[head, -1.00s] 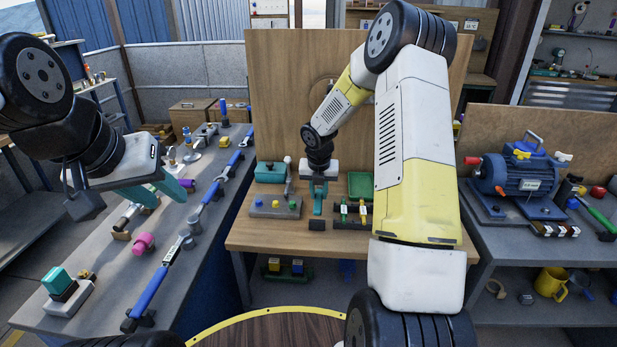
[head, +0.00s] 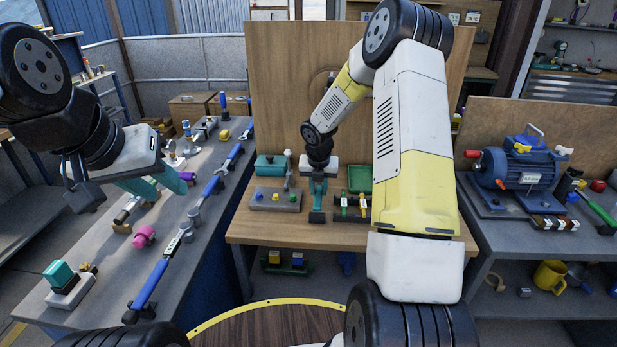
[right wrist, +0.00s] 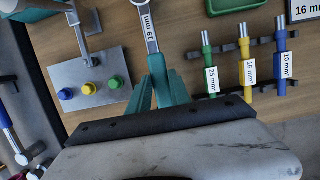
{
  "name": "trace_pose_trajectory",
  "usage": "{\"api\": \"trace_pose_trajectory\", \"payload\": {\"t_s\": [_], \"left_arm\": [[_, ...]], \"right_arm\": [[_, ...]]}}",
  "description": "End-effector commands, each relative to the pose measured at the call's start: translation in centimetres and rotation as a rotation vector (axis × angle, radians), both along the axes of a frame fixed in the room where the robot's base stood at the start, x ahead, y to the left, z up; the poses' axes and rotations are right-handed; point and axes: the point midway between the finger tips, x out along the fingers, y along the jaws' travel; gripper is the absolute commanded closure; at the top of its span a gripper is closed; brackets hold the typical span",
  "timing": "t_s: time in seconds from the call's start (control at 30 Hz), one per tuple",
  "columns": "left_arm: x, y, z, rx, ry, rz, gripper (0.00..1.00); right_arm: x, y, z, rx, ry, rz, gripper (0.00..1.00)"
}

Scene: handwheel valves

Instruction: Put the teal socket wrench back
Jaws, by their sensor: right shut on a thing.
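My right gripper (head: 317,208) is over the front of the wooden bench, its teal fingers pointing down. In the right wrist view the fingers (right wrist: 158,85) are shut around a tool with a white "19 mm" label and metal end, the teal socket wrench (right wrist: 149,28). A dark rack (right wrist: 262,42) to the right holds green 25 mm (right wrist: 209,68), yellow 16 mm (right wrist: 247,67) and blue 10 mm (right wrist: 281,62) wrenches. My left gripper (head: 160,188) is empty over the left bench, fingers apart.
A grey button plate (right wrist: 90,85) is left of the right gripper, with a teal box (head: 271,168) behind it. A green tray (head: 360,180) is behind the rack. A tall wooden panel (head: 290,80) closes the back. A blue motor (head: 527,165) stands on the right bench.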

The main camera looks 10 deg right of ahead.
Motion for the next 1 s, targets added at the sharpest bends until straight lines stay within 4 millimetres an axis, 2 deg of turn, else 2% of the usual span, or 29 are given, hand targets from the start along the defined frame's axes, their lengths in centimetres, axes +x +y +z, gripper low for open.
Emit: {"api": "trace_pose_trajectory", "payload": {"t_s": [0.7,0.73,0.83,0.87,1.0], "left_arm": [[0.0,0.0,0.0,0.000,0.000,0.000,0.64],[0.0,0.0,0.0,0.000,0.000,0.000,0.64],[0.0,0.0,0.0,0.000,0.000,0.000,0.64],[0.0,0.0,0.0,0.000,0.000,0.000,0.64],[0.0,0.0,0.0,0.000,0.000,0.000,0.64]], "right_arm": [[0.0,0.0,-1.4,0.000,-0.001,0.000,1.00],[0.0,0.0,-1.4,0.000,-0.001,0.000,0.74],[0.0,0.0,-1.4,0.000,-0.001,0.000,0.54],[0.0,0.0,-1.4,0.000,-0.001,0.000,0.50],[0.0,0.0,-1.4,0.000,0.000,0.000,0.50]]}}
